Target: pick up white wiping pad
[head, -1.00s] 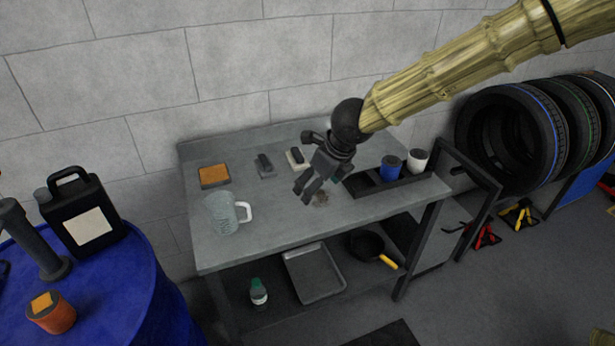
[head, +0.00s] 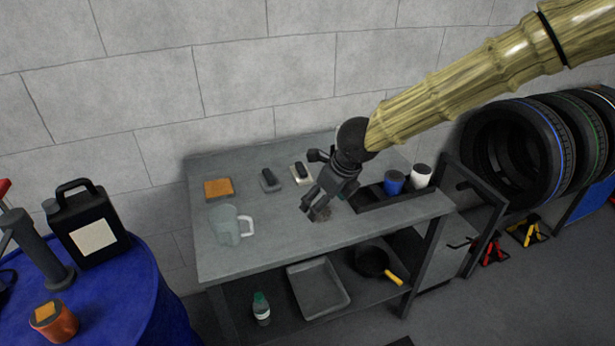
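The white wiping pad (head: 302,180) lies on the grey workbench (head: 265,240), towards the back, with a dark handle or block on top of it. A similar grey pad (head: 270,184) with a dark top lies just left of it. My gripper (head: 313,209) is over the bench, in front of and slightly right of the white pad, pointing down and to the left. Its fingers look spread apart, with nothing seen between them. The gripper appears apart from the pad.
A blue cup (head: 394,182) and a white cup (head: 420,175) sit in a dark rack on the right. A dark patch (head: 322,214) marks the bench beneath my gripper. The wall is close behind.

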